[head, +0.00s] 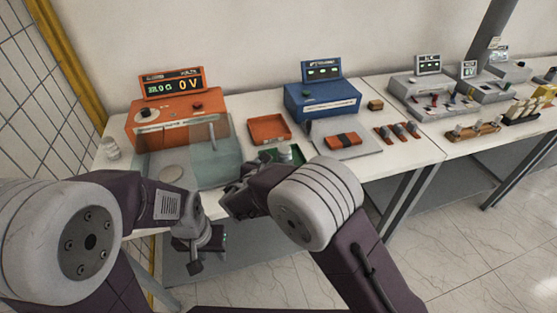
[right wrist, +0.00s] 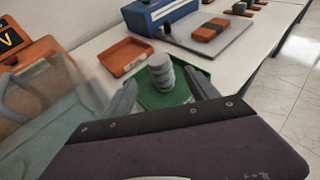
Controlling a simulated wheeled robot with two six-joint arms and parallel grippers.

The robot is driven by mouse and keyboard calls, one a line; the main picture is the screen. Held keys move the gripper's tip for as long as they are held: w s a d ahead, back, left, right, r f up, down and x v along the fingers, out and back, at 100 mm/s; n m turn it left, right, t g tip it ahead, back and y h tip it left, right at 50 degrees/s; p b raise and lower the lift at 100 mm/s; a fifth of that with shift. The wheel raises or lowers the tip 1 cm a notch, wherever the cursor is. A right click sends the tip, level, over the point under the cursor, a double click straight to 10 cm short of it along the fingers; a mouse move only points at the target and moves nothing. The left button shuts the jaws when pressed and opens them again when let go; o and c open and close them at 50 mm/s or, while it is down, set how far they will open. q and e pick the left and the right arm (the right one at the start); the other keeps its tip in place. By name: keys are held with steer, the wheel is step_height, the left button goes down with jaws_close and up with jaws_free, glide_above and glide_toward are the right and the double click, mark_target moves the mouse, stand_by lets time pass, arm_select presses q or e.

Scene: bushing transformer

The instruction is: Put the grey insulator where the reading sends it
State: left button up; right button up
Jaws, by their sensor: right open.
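The grey insulator (right wrist: 160,72), a ribbed upright piece, stands on a green tray (right wrist: 146,99) in the right wrist view. In the head view it shows small on the green tray (head: 297,157), partly hidden by my right arm. My right gripper (right wrist: 160,80) is open, its fingers on either side of the insulator; I cannot tell whether they touch it. An orange tray (head: 268,130) is empty. My left gripper (head: 194,252) hangs off the table's front edge; its jaws are unclear.
A clear cover (head: 190,155) stands in front of the tester. A small pale ribbed piece (head: 111,148) is at its left. A blue unit (head: 322,98) with a display stands behind a grey mat (head: 365,146). Several parts and grey instruments fill the right side.

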steer(key=s+d+f+m+g+h, duration=0.1)
steer(key=s+d+f+m+g, duration=0.35)
steer(key=d, duration=0.45)
steer(key=s+d+f+m+g+h, duration=0.1)
steer(key=s+d+m+g, duration=0.3)
steer(key=s+d+m, duration=0.3)
steer(key=s+d+m+g+y, duration=0.1)
steer(key=s+d+m+y, duration=0.1)
steer(key=s+m, duration=0.4)
steer(key=s+d+f+m+g+y+p, duration=0.1)
steer(key=s+m+y, duration=0.3)
steer(key=m, duration=1.1)
steer(key=s+d+g, duration=0.1)
steer(key=s, duration=0.2)
steer(key=shift+s+f, duration=0.2)
steer(key=shift+f, duration=0.1)
